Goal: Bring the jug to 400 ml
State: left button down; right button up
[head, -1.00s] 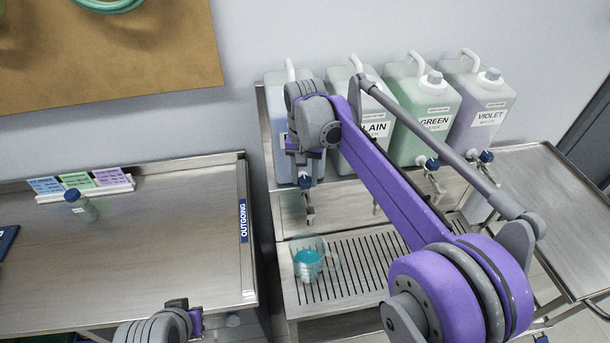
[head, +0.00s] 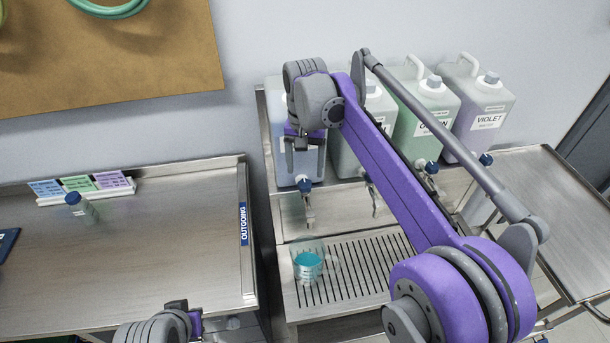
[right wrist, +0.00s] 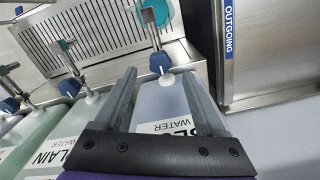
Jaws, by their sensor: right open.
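The clear jug (head: 308,272) stands upright on the slotted drip tray below the leftmost tap and holds teal-blue liquid; its marks are too small to read. It also shows in the right wrist view (right wrist: 154,14). The leftmost tap (head: 307,190) has a blue knob, seen also in the right wrist view (right wrist: 160,62). Its container (head: 283,160) is bluish and partly hidden by my right arm. My right gripper (head: 303,158) is open and empty in front of that container, above the knob. My left gripper (head: 192,318) is at the bottom edge, its jaws unclear.
Plain, green (head: 422,120) and violet (head: 488,110) water containers stand to the right on the shelf. The steel table marked OUTGOING (head: 244,222) holds a small blue-capped bottle (head: 80,207) and a card rack (head: 90,195); much of its top is clear.

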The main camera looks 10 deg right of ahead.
aim_at(305, 183)
notch_tip(305, 183, up, 6)
jog(key=shift+f, duration=0.1)
jog(key=shift+c, duration=0.2)
dwell(4.3)
